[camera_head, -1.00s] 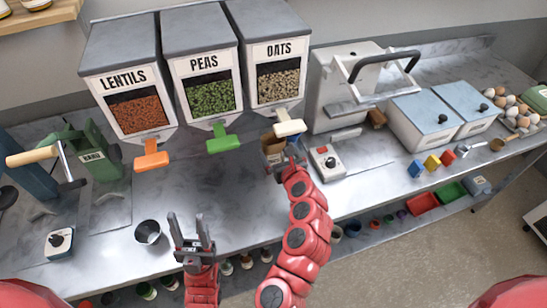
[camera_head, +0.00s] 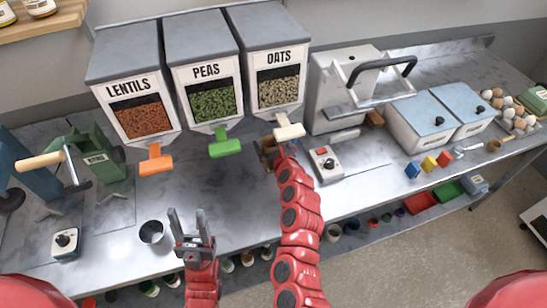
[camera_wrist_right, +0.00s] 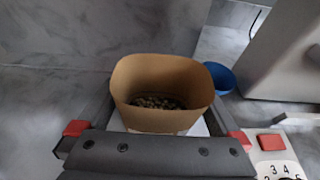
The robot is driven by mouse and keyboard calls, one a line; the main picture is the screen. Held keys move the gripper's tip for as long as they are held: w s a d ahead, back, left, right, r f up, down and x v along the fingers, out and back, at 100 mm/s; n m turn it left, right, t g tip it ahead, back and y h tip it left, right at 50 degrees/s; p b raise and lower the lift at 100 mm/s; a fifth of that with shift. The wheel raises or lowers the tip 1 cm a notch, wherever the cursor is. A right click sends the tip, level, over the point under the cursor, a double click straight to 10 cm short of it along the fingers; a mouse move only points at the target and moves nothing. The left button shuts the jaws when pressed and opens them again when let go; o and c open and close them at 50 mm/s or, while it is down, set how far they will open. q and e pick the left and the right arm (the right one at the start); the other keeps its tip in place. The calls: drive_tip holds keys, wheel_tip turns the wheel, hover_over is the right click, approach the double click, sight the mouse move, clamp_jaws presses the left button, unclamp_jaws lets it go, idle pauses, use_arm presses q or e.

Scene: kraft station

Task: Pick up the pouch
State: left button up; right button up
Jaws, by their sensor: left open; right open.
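The pouch is an open brown kraft bag (camera_head: 266,148) on the counter under the oats dispenser's white handle. In the head view my right gripper (camera_head: 280,150) and arm hide most of it. In the right wrist view the pouch (camera_wrist_right: 160,78) stands upright, mouth up, with small grains at the bottom. A finger of my open right gripper lies along each side of it; I cannot tell whether they touch it. My left gripper (camera_head: 188,222) is open and empty above the counter's front, right of a metal cup (camera_head: 151,232).
Lentils (camera_head: 128,92), peas (camera_head: 205,80) and oats (camera_head: 268,65) dispensers stand behind. A control box with a red button (camera_head: 325,163) is close to the pouch's right. A blue cup (camera_wrist_right: 222,78) sits behind the pouch. The counter (camera_head: 200,180) left of it is clear.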

drive_tip(key=c, duration=1.4)
drive_tip(key=shift+o, duration=0.2)
